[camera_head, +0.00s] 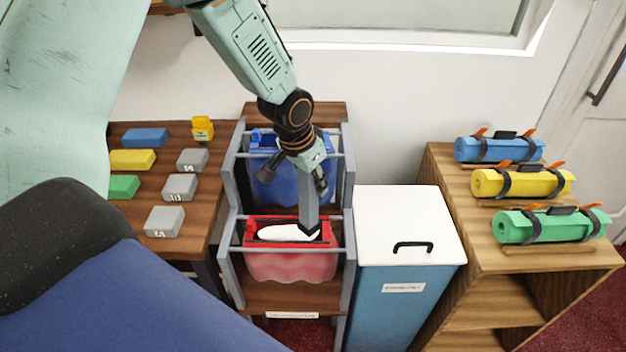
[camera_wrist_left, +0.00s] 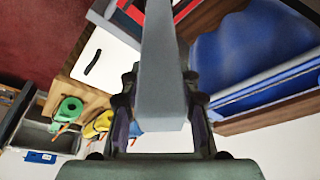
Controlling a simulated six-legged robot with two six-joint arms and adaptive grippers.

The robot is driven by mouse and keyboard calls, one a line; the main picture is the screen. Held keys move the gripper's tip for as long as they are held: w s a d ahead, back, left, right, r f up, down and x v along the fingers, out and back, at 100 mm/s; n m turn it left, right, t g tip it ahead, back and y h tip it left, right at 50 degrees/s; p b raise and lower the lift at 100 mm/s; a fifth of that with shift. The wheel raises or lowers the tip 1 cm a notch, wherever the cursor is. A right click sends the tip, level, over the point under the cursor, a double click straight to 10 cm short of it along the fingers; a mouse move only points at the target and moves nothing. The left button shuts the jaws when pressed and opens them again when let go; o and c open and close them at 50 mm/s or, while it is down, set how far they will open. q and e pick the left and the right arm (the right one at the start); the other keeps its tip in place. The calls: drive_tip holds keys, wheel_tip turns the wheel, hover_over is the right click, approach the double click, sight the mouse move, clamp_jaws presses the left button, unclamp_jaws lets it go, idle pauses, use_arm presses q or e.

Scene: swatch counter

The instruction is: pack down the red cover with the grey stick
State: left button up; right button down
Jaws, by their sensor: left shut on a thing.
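The red cover (camera_head: 290,265) hangs open in the front of the grey rack, with red edges around its mouth and a white filling (camera_head: 286,232) showing inside. My left gripper (camera_head: 299,172) is above and behind it, shut on the grey stick (camera_head: 309,206). The stick points down, and its dark lower end is at the right part of the red cover's mouth, beside the white filling. I cannot tell whether it touches. In the left wrist view the stick (camera_wrist_left: 163,70) runs up between the fingers, and a red edge (camera_wrist_left: 130,10) shows at the top. My right gripper is not in view.
A blue cover (camera_head: 283,185) hangs in the rack (camera_head: 347,215) behind the red one. A white-lidded blue bin (camera_head: 405,220) stands close on the right. Coloured and grey blocks lie on the left table (camera_head: 190,222). Strapped rolls lie on the right shelf (camera_head: 440,190).

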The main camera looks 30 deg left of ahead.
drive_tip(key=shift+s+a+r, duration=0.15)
